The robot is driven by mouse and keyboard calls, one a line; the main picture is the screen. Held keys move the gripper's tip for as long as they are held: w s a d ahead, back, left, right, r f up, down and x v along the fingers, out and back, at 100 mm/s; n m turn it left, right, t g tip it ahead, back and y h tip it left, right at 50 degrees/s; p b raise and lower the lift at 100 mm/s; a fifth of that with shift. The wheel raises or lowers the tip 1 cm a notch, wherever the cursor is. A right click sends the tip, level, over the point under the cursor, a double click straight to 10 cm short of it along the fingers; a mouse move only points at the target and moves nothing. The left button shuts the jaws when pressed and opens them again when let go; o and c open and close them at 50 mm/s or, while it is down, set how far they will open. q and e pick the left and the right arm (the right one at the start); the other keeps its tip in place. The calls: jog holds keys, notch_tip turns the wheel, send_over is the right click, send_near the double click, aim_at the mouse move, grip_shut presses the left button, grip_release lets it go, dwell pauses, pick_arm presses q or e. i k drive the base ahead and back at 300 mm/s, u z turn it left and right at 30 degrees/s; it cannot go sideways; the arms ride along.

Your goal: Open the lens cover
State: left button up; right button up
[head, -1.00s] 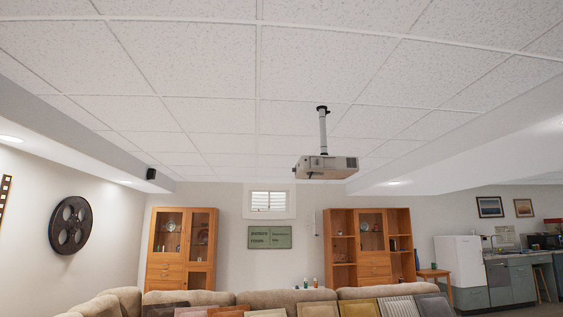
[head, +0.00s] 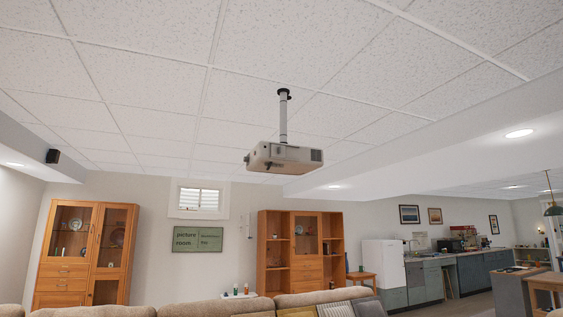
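A projector (head: 284,157) hangs from the ceiling on a pale pole (head: 283,118), near the middle of the head view. Its body is beige-grey, with a dark vent at its right end. A small round shape shows on its front towards the left; the lens cover is too small to make out, so I cannot tell whether it is open or shut. Neither of my grippers shows in this view.
A sofa (head: 95,311) with cushions (head: 338,308) runs along the bottom. Behind it stand two wooden cabinets, one at the left (head: 85,255) and one in the middle (head: 300,250). A white fridge (head: 391,262) and kitchen counter (head: 440,262) are at the right. A lowered ceiling beam (head: 440,135) runs right of the projector.

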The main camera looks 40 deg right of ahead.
aim_at(279, 150)
jog(key=z, duration=0.55)
jog(key=i, duration=1.15)
jog(key=z, duration=1.65)
jog(key=i, duration=0.45)
jog(key=z, duration=0.35)
